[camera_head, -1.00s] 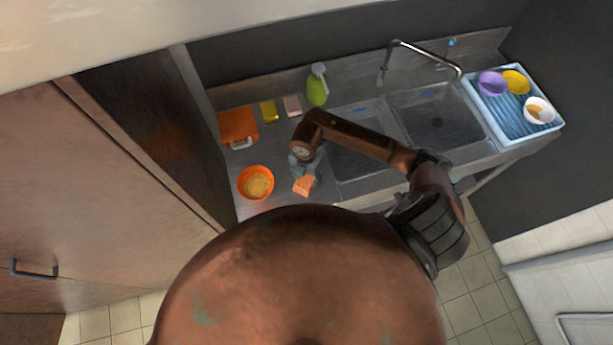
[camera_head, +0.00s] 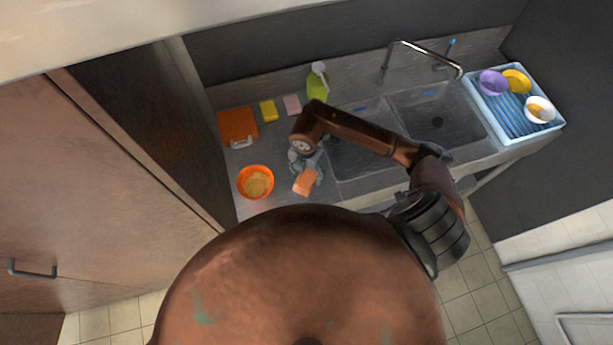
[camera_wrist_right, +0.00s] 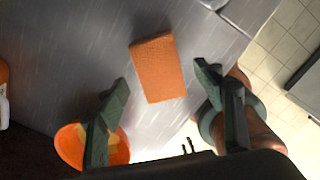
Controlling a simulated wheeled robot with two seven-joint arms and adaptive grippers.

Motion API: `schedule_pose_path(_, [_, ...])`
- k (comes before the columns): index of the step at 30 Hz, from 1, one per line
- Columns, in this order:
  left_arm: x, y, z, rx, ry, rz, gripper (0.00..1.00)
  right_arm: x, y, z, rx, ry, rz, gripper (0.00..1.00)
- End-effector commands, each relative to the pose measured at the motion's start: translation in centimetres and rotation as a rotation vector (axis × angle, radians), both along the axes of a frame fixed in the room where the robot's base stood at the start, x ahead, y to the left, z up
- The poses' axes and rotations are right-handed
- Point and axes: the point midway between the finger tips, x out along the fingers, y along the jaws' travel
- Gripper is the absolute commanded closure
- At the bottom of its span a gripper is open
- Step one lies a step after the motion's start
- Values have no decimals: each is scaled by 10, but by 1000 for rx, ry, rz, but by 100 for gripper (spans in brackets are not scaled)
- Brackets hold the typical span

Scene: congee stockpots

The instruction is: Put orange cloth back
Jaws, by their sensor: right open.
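The orange cloth (camera_head: 306,182), a small folded-looking block, is on the steel counter (camera_head: 275,205) left of the sink and right of the orange bowl. In the right wrist view the cloth (camera_wrist_right: 158,68) lies ahead of the fingertips, between their lines, with no visible contact. My right gripper (camera_head: 307,166) is over the counter beside the cloth; its fingers are spread apart and empty in the wrist view (camera_wrist_right: 161,82). The wrist hides part of the fingers in the head view. My left gripper is not in view.
An orange bowl (camera_head: 244,182) with yellowish contents stands near the gripper. Behind are an orange board (camera_head: 237,124), a yellow sponge (camera_head: 268,111), a pink sponge (camera_head: 292,104) and a green bottle (camera_head: 317,88). The sink (camera_head: 438,112) and blue dish rack (camera_head: 554,124) are right.

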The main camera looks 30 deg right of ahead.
Motion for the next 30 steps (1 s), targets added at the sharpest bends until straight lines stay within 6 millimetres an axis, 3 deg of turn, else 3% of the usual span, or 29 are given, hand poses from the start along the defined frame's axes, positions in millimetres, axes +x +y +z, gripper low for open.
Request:
schedule_pose_path(6, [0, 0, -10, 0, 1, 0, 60, 2, 1, 47, 0, -6, 2, 38])
schedule_pose_path(13, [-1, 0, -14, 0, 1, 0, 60, 1, 1, 82, -1, -3, -1, 38])
schedule_pose_path(18, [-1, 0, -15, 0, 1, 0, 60, 0, 1, 92, 0, -1, 0, 38])
schedule_pose_path(30, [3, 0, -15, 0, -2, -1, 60, -1, 2, 93, 6, 0, 2, 38])
